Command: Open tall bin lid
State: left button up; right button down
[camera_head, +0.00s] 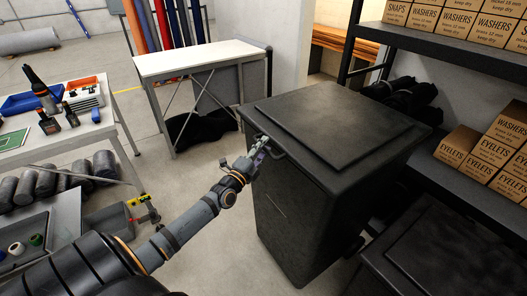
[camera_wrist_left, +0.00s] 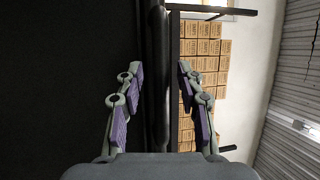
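The tall black bin (camera_head: 295,220) stands in the middle of the head view with its flat dark lid (camera_head: 335,125) down. A handle (camera_head: 272,148) shows at the lid's left front edge. My left gripper (camera_head: 261,143) is at that handle. In the left wrist view my left gripper (camera_wrist_left: 161,85) is open, with one finger on each side of a dark upright-looking bar (camera_wrist_left: 160,110), which appears to be the lid's edge or handle. I cannot tell whether the fingers touch it. My right gripper is in neither view.
A second black bin (camera_head: 455,250) stands at lower right. A dark shelf (camera_head: 470,70) with cartons (camera_head: 470,150) is close on the right. A white table (camera_head: 195,60) stands behind, left of the bin. A workbench (camera_head: 75,130) with tools is on the left.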

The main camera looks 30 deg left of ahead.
pick_arm(q)
jog(key=shift+w+r, duration=0.1)
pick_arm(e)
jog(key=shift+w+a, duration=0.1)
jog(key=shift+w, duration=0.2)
pick_arm(q)
grip_shut()
